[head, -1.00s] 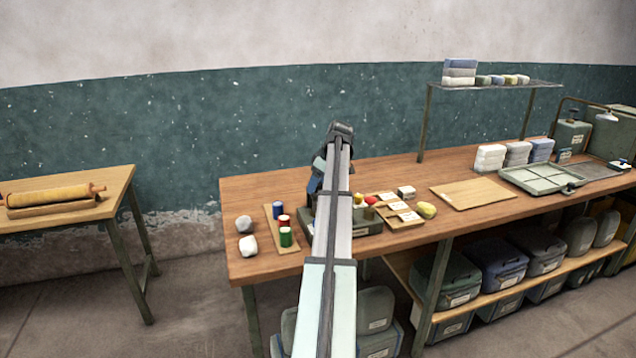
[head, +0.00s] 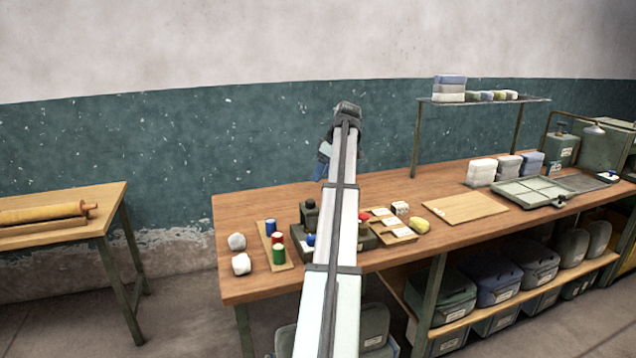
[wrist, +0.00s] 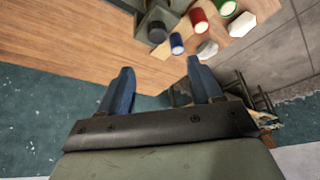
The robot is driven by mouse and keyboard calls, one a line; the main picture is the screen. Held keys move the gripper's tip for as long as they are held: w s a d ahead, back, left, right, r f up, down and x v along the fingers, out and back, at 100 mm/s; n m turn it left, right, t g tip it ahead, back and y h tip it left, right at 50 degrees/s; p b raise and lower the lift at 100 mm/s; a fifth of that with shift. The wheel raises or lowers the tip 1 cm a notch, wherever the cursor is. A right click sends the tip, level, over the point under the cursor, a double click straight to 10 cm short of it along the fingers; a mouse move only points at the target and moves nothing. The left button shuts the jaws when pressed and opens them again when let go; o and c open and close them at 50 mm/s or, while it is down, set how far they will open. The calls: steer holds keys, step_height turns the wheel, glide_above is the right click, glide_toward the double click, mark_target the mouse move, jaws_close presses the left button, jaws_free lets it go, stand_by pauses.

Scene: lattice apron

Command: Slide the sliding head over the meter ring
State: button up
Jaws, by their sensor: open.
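My gripper (head: 321,168) is above the bench, mostly behind my arm in the head view. In the wrist view its two blue fingers (wrist: 160,68) are spread apart with nothing between them. A dark green block with a round top (head: 310,213) stands on the bench, below and apart from my gripper; it may be the sliding head, but I cannot be sure. In the wrist view a grey-green block with a dark round part (wrist: 157,29) lies beyond the fingertips. I cannot make out the meter ring; my arm hides part of the fixture there.
A board with blue, red and green spools (head: 278,254) and two pale lumps (head: 238,242) lie left of the fixture. A small wooden tray with cards (head: 396,232) and a yellow lump (head: 420,226) lie right. A flat wooden board (head: 466,207) lies farther right. The bench's back left is clear.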

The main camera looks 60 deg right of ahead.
steer(key=shift+v, duration=0.85)
